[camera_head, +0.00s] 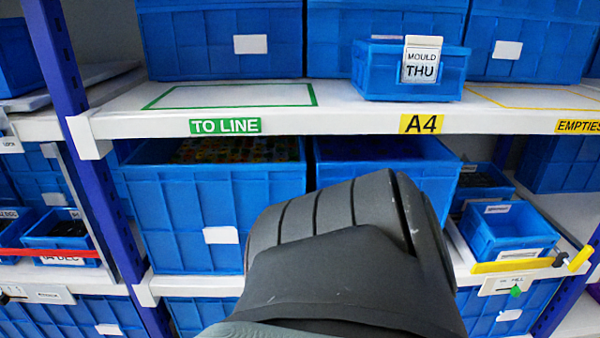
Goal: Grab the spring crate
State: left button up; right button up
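No crate in view has a label that I can read as "spring", so I cannot tell which one is the spring crate. A small blue crate (412,75) with a "MOULD THU" card stands on the upper shelf above the A4 label. Another small open blue crate (507,230) sits on the lower shelf at the right, behind a yellow bar; its label is too small to read. A dark part of my own arm fills the lower middle and hides part of the lower shelf. No gripper fingers show.
A green outlined area (235,96) marked TO LINE is empty on the upper shelf. A yellow outlined area (530,97) marked EMPTIES is at the right. Large blue bins (215,220) fill the lower shelf. A blue upright (85,150) and red bar (48,252) stand left.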

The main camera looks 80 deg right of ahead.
aim_at(495, 231)
jog(key=z, duration=3.85)
jog(key=i+l+u, duration=0.15)
jog(key=u, duration=0.2)
jog(key=i+l+u, duration=0.15)
jog(key=u, duration=0.2)
jog(key=i+l+u, duration=0.1)
jog(key=l+u, duration=0.25)
jog(key=i+l, duration=0.1)
jog(key=l, duration=0.25)
jog(key=i+l+u, duration=0.15)
jog(key=l, duration=0.2)
jog(key=i+l, duration=0.1)
jog(key=l, duration=0.25)
jog(key=u, duration=0.05)
